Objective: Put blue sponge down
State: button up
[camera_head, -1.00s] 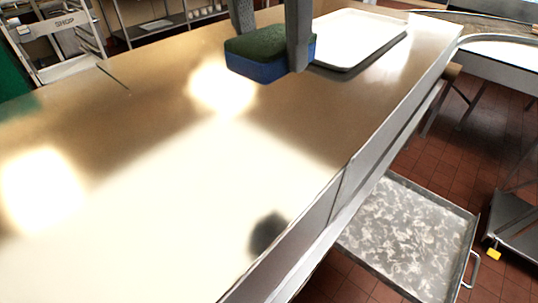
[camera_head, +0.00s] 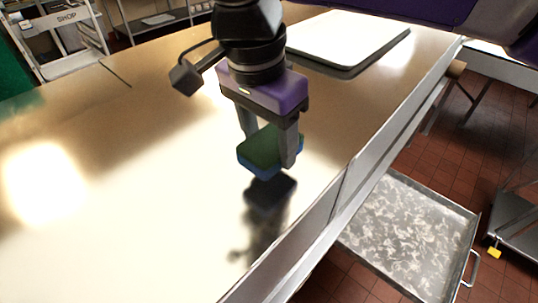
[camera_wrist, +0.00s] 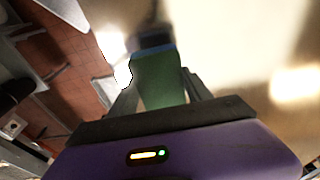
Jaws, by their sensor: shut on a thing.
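The blue sponge (camera_head: 258,165) has a green top and a blue lower layer. My gripper (camera_head: 269,152) is shut on it, one finger on each side. The sponge is above the shiny metal counter (camera_head: 120,190), with a dark reflection below it; a gap seems to show between them. In the wrist view the sponge (camera_wrist: 158,82) sits between my two fingers, green face towards the camera, with a blue edge at its far end.
A white tray (camera_head: 350,38) lies on the counter behind the gripper. The counter's front edge (camera_head: 335,195) is close on the right. Below it is an open drawer-like metal pan (camera_head: 410,230). The counter to the left is clear.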

aim_at(261, 148)
jog(key=shift+f, duration=1.95)
jog(key=shift+f, duration=0.1)
jog(key=shift+f, duration=0.15)
jog(key=o, duration=1.3)
jog(key=r, duration=0.4)
jog(key=s+r, duration=0.1)
jog(key=r, duration=0.3)
jog(key=a+r, duration=0.1)
jog(key=r, duration=0.3)
jog(key=shift+s+r+b, duration=0.2)
jog(key=shift+b, duration=0.15)
